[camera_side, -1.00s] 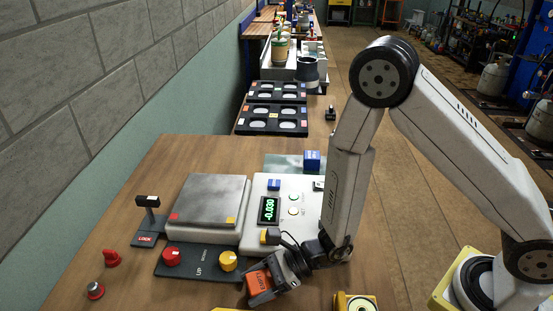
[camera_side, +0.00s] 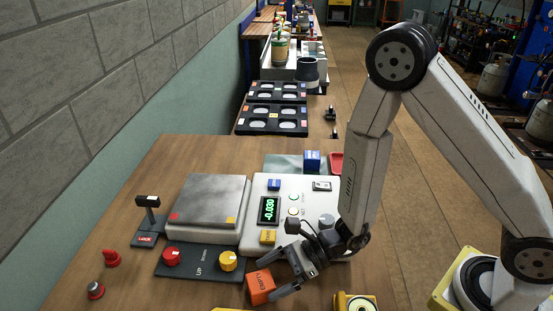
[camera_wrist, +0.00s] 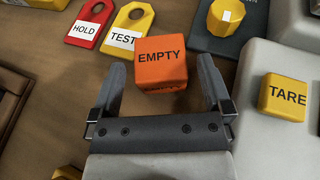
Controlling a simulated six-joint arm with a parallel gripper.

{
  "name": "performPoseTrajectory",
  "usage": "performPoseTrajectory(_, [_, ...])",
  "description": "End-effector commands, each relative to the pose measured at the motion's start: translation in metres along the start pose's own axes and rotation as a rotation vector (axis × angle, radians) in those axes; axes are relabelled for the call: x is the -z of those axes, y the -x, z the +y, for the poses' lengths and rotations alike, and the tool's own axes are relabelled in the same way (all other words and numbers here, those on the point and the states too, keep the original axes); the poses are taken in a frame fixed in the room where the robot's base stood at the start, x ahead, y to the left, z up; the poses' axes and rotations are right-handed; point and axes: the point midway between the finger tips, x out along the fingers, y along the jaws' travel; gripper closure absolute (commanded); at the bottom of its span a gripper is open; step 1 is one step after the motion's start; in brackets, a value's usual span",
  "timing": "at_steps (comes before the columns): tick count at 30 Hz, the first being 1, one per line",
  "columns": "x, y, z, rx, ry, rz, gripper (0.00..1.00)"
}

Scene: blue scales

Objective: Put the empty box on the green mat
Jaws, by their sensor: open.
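The empty box is an orange cube (camera_side: 261,287) marked EMPTY. It appears to rest on the wooden table near the front edge, below the dark panel with knobs. In the wrist view the box (camera_wrist: 161,62) lies between the tips of my gripper (camera_wrist: 160,68), with visible gaps on both sides. My gripper (camera_side: 275,276) is open and empty, just right of the box in the side view.
The scale's steel pan (camera_side: 209,201) and white console (camera_side: 290,210) stand between box and mat. A yellow TARE block (camera_wrist: 284,96) is to the right in the wrist view. Red HOLD (camera_wrist: 90,24) and yellow TEST (camera_wrist: 127,27) tags lie near the box. A red tray (camera_side: 337,162) is beside the mat.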

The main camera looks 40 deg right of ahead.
Motion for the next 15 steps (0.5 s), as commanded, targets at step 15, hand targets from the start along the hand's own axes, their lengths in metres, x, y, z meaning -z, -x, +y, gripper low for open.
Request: performPoseTrajectory(15, [0.000, 0.065, -0.001, 0.004, -0.001, 0.000, 0.00])
